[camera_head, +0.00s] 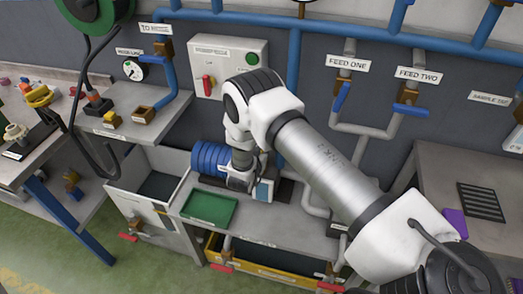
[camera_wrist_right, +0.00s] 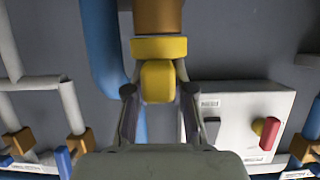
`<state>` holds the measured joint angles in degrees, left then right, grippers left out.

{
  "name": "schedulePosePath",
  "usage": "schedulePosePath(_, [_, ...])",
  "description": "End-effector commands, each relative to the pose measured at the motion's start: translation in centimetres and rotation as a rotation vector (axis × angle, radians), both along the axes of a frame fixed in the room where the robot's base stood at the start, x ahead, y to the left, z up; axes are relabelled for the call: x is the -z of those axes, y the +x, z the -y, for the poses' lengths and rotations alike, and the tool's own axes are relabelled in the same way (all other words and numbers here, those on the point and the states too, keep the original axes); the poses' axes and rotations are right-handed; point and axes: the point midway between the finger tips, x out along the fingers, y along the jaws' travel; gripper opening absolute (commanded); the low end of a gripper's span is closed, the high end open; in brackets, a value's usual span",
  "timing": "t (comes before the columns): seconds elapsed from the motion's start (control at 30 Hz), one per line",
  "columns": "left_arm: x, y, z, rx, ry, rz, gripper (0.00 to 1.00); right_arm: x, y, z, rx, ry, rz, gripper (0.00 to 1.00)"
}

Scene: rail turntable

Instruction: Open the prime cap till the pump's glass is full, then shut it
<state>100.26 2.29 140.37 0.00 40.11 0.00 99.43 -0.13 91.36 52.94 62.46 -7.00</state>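A yellow cap (camera_wrist_right: 158,80) hangs under a brown fitting (camera_wrist_right: 158,16) in the right wrist view. My right gripper (camera_wrist_right: 159,68) has one fingertip on each side of the cap. Whether the tips touch it cannot be told. In the head view my right arm reaches from the lower right to the pump bench, and its wrist hides the cap and fingers. The pump's blue ribbed motor (camera_head: 209,158) shows left of the wrist. A small white and blue part (camera_head: 263,190) shows beside the wrist; I cannot tell if it is the glass or its level. My left gripper is not in view.
A white panel (camera_head: 228,65) with a red handle (camera_head: 208,87) is on the wall behind the arm; it also shows in the right wrist view (camera_wrist_right: 240,115). A green tray (camera_head: 209,208) lies on the bench. Blue-handled feed valves (camera_head: 342,97) are on the wall at right.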

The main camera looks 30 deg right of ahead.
Motion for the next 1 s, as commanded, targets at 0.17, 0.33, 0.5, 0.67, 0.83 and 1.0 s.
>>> schedulePosePath(0.17, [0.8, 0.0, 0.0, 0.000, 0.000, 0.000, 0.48, 0.3, 0.1, 0.0, 0.020, -0.001, 0.002, 0.00])
schedulePosePath(0.33, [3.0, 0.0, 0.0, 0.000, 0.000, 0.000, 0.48, 0.5, 0.2, 0.0, 0.122, -0.001, 0.006, 0.00])
schedulePosePath(0.5, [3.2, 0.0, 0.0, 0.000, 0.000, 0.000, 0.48, 0.0, 0.0, 0.0, 0.168, 0.001, 0.001, 0.00])
schedulePosePath(0.67, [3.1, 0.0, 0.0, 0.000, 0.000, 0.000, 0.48, 0.0, 0.0, 0.0, 0.168, 0.001, 0.002, 0.00])
schedulePosePath(0.83, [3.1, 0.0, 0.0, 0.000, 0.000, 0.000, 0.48, 0.0, 0.0, 0.0, 0.167, 0.001, 0.001, 0.48])
schedulePosePath(1.0, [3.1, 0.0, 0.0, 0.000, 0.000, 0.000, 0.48, 0.0, 0.0, 0.0, 0.167, 0.001, 0.001, 0.48])
